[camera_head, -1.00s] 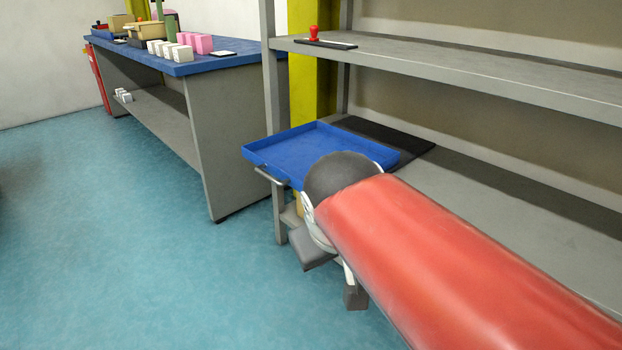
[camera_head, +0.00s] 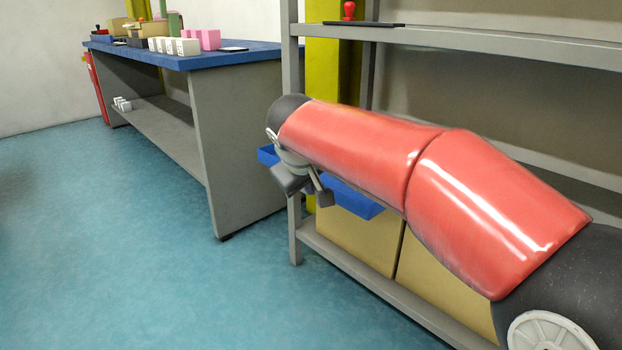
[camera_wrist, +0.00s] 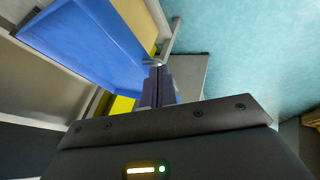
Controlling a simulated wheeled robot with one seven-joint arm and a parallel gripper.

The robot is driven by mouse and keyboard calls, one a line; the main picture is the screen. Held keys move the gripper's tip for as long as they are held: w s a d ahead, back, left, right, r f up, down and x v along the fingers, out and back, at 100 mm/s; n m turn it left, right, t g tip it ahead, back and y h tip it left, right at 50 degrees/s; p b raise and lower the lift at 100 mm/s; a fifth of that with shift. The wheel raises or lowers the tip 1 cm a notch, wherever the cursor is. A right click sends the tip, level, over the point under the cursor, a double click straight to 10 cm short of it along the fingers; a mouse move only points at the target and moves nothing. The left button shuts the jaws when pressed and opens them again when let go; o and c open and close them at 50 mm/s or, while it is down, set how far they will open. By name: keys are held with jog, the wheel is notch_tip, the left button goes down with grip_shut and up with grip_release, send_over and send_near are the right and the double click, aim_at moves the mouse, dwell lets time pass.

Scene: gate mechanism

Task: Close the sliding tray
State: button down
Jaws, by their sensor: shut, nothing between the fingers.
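The blue sliding tray (camera_head: 350,196) is at the grey shelf unit, above the tan boxes. My arm hides most of it in the head view; a corner shows left of the arm.
The grey shelf unit (camera_head: 470,45) has an upright (camera_head: 291,80) close to my wrist. A red-knobbed object (camera_head: 349,12) is on its upper shelf. Tan boxes (camera_head: 358,240) stand below. A blue-topped workbench (camera_head: 215,62) is at left. The floor between is clear.

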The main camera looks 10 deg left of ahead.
jog(key=shift+w+d+f+b, duration=0.1)
jog(key=shift+w+d+f, duration=0.35)
jog(key=shift+w, duration=0.45)
jog(key=shift+w+d+f+b, duration=0.1)
jog(key=shift+w+d+f, duration=0.4)
jog(key=shift+w, duration=0.45)
jog(key=shift+w+d+f+b, duration=0.1)
jog(key=shift+w+d+f, duration=0.2)
jog(key=shift+w+f, duration=0.45)
jog(key=shift+w+r, duration=0.15)
jog(key=shift+r, duration=0.05)
jog(key=w+d+p, duration=0.4)
jog(key=w, duration=0.2)
jog(key=w+d+p, duration=0.5)
jog(key=w, duration=0.1)
jog(key=w+d+p, duration=0.4)
jog(key=w+d, duration=0.1)
jog(key=w, duration=0.1)
jog(key=shift+d+p, duration=0.1)
jog(key=shift+p, duration=0.25)
jog(key=shift+w+r, duration=0.1)
